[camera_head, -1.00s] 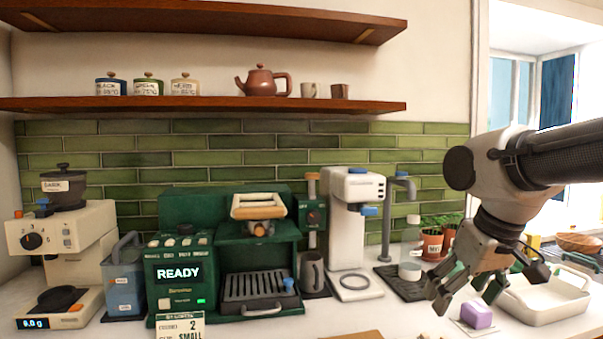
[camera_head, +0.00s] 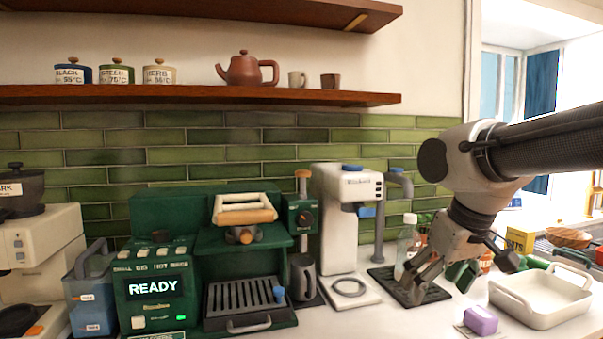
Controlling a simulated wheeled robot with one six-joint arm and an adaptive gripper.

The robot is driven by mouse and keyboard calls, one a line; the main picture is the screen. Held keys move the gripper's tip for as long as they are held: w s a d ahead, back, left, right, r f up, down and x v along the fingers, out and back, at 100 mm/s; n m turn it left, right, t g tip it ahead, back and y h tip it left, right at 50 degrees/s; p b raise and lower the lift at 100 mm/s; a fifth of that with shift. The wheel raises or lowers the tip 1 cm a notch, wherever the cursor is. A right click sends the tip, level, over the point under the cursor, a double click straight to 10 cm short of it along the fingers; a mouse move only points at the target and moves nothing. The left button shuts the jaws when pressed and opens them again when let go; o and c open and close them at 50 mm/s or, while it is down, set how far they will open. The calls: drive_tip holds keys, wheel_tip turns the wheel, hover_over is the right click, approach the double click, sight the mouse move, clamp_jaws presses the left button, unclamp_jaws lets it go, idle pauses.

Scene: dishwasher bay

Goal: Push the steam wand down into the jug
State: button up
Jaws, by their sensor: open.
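The steam wand unit (camera_head: 301,215) is a dark green block with a dial, on the right side of the green coffee machine. A wooden-topped lever (camera_head: 302,181) stands up above it. The dark grey metal jug (camera_head: 301,278) stands upright below the unit. I cannot make out the wand itself, or whether its tip is inside the jug. My gripper (camera_head: 440,285) is open and empty, in front of the dark drip mat, well to the right of the jug and apart from it.
The green coffee machine (camera_head: 155,290) reads READY. A white dispenser (camera_head: 336,215) stands between the jug and my gripper. A clear bottle (camera_head: 408,240) is behind my fingers on the dark mat (camera_head: 385,277). A purple block (camera_head: 481,320) and white tray (camera_head: 540,312) are at right.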

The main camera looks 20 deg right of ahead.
drive_tip(key=shift+w+r, duration=0.2)
drive_tip(key=shift+r, duration=0.1)
drive_tip(key=c, duration=0.3)
wheel_tip(320, 180, up, 22)
drive_tip(key=n+g, duration=0.2)
drive_tip(key=g, duration=0.2)
hover_over(303, 173)
drive_tip(key=w, duration=0.2)
drive_tip(key=shift+s+d, duration=0.2)
drive_tip(key=shift+d, duration=0.25)
drive_tip(key=shift+w+a+f, duration=0.1)
drive_tip(key=shift+w+a, duration=0.05)
drive_tip(key=shift+w, duration=0.05)
drive_tip(key=shift+f, duration=0.2)
wheel_tip(303, 173, down, 7)
drive_tip(key=shift+f, duration=0.1)
drive_tip(key=shift+c, duration=0.4)
